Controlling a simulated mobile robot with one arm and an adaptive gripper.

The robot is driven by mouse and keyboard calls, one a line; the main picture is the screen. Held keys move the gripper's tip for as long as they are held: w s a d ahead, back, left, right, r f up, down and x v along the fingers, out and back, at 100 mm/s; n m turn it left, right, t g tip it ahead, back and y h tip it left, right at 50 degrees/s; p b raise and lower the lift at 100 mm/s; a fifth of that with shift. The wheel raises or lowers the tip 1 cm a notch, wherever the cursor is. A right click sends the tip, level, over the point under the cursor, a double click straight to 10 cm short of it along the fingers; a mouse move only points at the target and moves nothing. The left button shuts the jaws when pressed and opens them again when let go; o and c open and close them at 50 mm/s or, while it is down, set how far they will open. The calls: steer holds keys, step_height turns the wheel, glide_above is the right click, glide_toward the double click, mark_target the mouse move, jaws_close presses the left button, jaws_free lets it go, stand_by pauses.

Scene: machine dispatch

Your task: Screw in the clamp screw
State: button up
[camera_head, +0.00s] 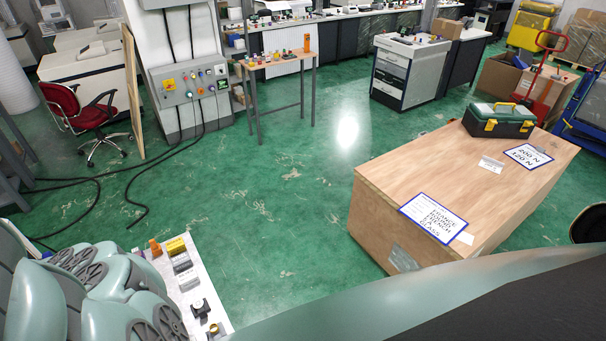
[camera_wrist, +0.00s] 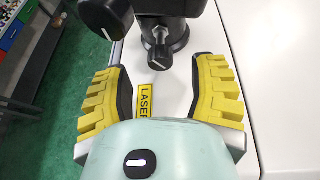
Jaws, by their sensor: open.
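My gripper (camera_wrist: 163,78) is open in the wrist view, with one ribbed yellow finger on each side and nothing held between them. Ahead of it, near the top and between the fingertips, a black knob-like part (camera_wrist: 159,56) with a pale mark stands on a black round mount. This may be the clamp screw, but I cannot tell for sure. A bigger black rounded part (camera_wrist: 105,15) with a white mark is at the upper left. My gripper is not visible in the head view.
In the head view, a white board (camera_head: 213,285) at the lower left holds small orange, grey and black parts. A wooden crate (camera_head: 375,222) stands at the right with a toolbox (camera_head: 498,119) on it. Black cables (camera_head: 100,183) cross the green floor, which is otherwise mostly clear.

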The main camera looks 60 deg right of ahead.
steer(key=shift+v, duration=3.45)
steer(key=b+v, duration=0.3)
steer(key=v, duration=0.3)
steer(key=shift+w+d, duration=0.1)
